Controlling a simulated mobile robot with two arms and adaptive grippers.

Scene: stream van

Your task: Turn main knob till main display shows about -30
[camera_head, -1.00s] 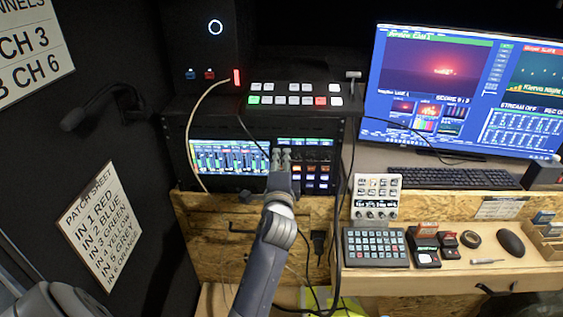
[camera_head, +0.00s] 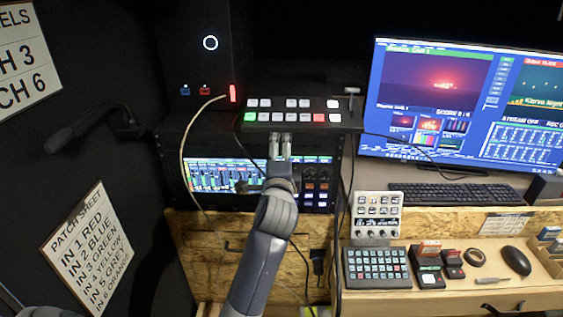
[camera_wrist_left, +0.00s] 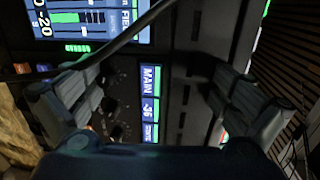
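The main display (camera_wrist_left: 151,105) is a small blue strip in the left wrist view, reading "MAIN" and about -36. Small dark knob-like shapes (camera_wrist_left: 117,80) show beside it, too dim to single out the main knob. My left gripper (camera_head: 280,145) is in front of the rack's upper part, just below the button panel (camera_head: 290,117). In the left wrist view its two fingers (camera_wrist_left: 160,95) are wide apart with nothing between them. My left arm hides part of the rack panel (camera_head: 318,185) in the head view.
A dark cable (camera_wrist_left: 125,42) crosses the left wrist view close to the fingers. The rack's wide meter screen (camera_head: 215,175) is left of my arm. Cables hang in front of the rack. A desk with a keyboard (camera_head: 450,194) and monitor (camera_head: 460,100) is to the right.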

